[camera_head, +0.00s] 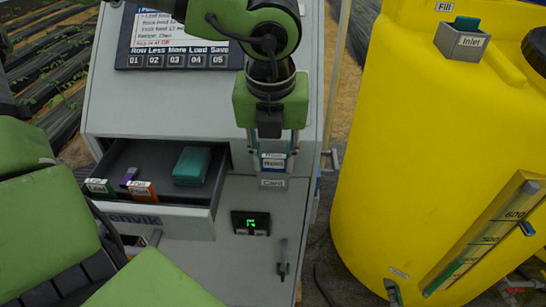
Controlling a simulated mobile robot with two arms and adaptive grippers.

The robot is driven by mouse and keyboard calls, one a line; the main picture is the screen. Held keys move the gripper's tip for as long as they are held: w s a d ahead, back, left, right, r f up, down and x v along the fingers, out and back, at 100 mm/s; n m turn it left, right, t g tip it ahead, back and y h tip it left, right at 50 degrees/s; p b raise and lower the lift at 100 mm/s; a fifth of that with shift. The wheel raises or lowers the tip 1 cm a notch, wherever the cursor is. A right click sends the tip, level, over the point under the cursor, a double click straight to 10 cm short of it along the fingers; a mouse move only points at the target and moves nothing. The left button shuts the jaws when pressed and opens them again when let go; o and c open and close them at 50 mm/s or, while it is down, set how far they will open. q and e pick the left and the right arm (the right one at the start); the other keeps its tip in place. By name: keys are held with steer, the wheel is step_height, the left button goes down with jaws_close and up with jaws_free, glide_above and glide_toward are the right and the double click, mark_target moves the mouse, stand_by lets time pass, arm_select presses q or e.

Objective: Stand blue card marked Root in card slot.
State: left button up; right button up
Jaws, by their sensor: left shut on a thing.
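The blue card marked Root (273,163) is upright at the front of the grey cabinet, just above the label reading Card. The card slot (273,183) carries this label. My left gripper (273,148) points down from above and is shut on the card's upper part. The card's lower edge is at the slot, but I cannot tell how deep it sits in it. The fingers hide part of the card. My right gripper is not in view.
An open drawer (212,214) left of the slot holds a teal box (192,166), a green card (99,187), an orange card (142,190) and a small purple thing (129,177). A control panel (180,60) is above. A large yellow tank (410,150) stands right.

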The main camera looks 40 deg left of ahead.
arm_select(q)
steer(key=shift+s+f, duration=0.25)
steer(key=shift+f, duration=0.15)
steer(key=o, duration=1.3)
steer(key=shift+f, duration=0.1)
steer(key=shift+w, duration=0.2)
steer(key=shift+r, duration=0.5)
steer(key=v, duration=1.1)
steer(key=shift+r, duration=0.2)
